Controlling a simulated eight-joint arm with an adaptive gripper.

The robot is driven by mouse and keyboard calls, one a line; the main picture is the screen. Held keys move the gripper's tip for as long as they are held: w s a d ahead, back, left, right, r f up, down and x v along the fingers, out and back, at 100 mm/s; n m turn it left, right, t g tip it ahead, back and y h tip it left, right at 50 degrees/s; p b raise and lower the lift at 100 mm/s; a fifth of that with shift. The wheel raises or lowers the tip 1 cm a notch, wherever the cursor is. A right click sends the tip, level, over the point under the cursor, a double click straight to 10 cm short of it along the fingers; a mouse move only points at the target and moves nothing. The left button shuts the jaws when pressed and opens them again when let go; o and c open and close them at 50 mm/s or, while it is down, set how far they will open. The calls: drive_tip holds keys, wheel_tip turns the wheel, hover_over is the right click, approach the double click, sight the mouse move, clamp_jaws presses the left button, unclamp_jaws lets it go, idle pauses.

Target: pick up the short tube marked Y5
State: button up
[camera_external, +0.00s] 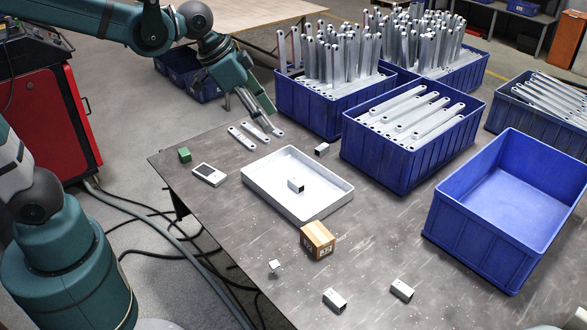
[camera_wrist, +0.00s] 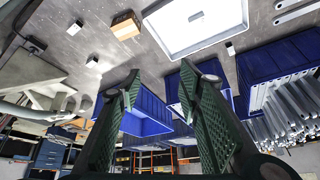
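Several short galvanized tubes lie on the dark table. One tube (camera_external: 296,185) is inside the white tray and one (camera_external: 322,149) is beyond the tray's far edge. Two tubes (camera_external: 335,300) (camera_external: 402,290) are near the front, and a small metal piece (camera_external: 274,266) is left of them. I cannot read Y5 on any of them. The wrist view shows the tray's tube (camera_wrist: 195,16), one beside the tray (camera_wrist: 230,48) and two others (camera_wrist: 75,28) (camera_wrist: 92,62). My gripper (camera_external: 264,112) is above the table's far left, apart from the tubes. In the wrist view it is open and empty (camera_wrist: 160,82).
The white tray (camera_external: 262,187) and a cardboard box (camera_external: 317,241) stand mid-table. Blue crates (camera_external: 350,155), some full, and an empty one (camera_external: 470,240) line the right.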

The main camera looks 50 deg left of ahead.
drive_tip(key=w+d+f+m+g, duration=0.1)
drive_tip(key=w+d+f+m, duration=0.25)
drive_tip(key=w+d, duration=0.4)
drive_tip(key=m+g+h+b, duration=0.2)
drive_tip(key=m+g+b, duration=0.2)
drive_tip(key=m, duration=0.4)
hover_over(395, 282)
drive_tip(key=a, duration=0.1)
wheel_tip(395, 282, down, 26)
drive_tip(key=shift+r, duration=0.2)
drive_tip(key=shift+s+n, duration=0.1)
drive_tip(key=shift+n, duration=0.15)
drive_tip(key=shift+x, duration=1.3)
